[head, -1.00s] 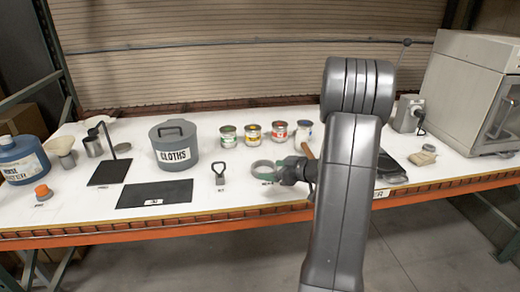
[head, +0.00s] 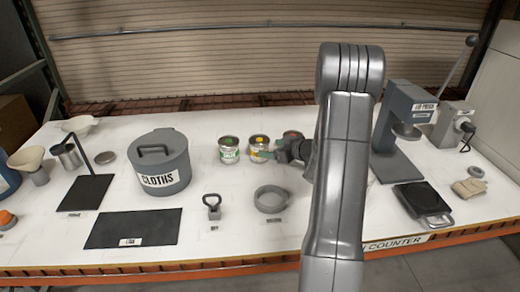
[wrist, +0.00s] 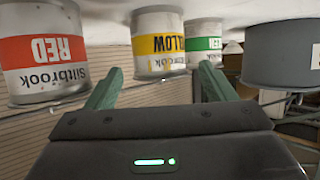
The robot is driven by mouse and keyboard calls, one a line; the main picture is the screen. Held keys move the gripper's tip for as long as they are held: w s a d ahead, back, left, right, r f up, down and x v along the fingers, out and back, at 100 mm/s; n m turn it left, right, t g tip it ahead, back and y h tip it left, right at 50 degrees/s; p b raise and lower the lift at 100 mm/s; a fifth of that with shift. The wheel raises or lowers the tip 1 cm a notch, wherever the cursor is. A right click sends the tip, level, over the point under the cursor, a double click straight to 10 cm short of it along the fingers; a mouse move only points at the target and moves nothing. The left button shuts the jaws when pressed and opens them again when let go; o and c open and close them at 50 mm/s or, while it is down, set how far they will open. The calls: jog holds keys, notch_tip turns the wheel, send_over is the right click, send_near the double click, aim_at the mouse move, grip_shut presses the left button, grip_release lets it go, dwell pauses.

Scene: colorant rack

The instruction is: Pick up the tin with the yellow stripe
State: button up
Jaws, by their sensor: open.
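The tin with the yellow stripe (head: 258,142) stands upright in the row towards the back of the white counter. In the wrist view, which looks upside down, it also shows (wrist: 158,42), its yellow band lettered "YELLOW". My gripper (head: 268,154) is just in front and to the right of it in the head view, partly covering it. In the wrist view my gripper (wrist: 158,82) is open and empty, with the yellow tin ahead between its green fingers. I cannot tell how large the gap to the tin is.
The green-striped tin (head: 229,150) stands close on the left of the yellow one. The red-striped tin (wrist: 45,55) is on its other side, mostly hidden by my arm in the head view. The "CLOTHS" canister (head: 160,165) stands farther left. A grey ring (head: 271,199) lies in front.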

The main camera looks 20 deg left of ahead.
aim_at(259, 145)
jog(key=p+x, duration=0.1)
jog(key=x, duration=0.6)
jog(key=shift+w+a+p, duration=0.15)
jog(key=shift+a+p, duration=0.05)
jog(key=shift+p, duration=0.15)
jog(key=shift+c, duration=0.3)
jog(key=c, duration=1.1)
jog(key=shift+r, duration=0.1)
jog(key=shift+c, duration=0.5)
jog(key=shift+r, duration=0.2)
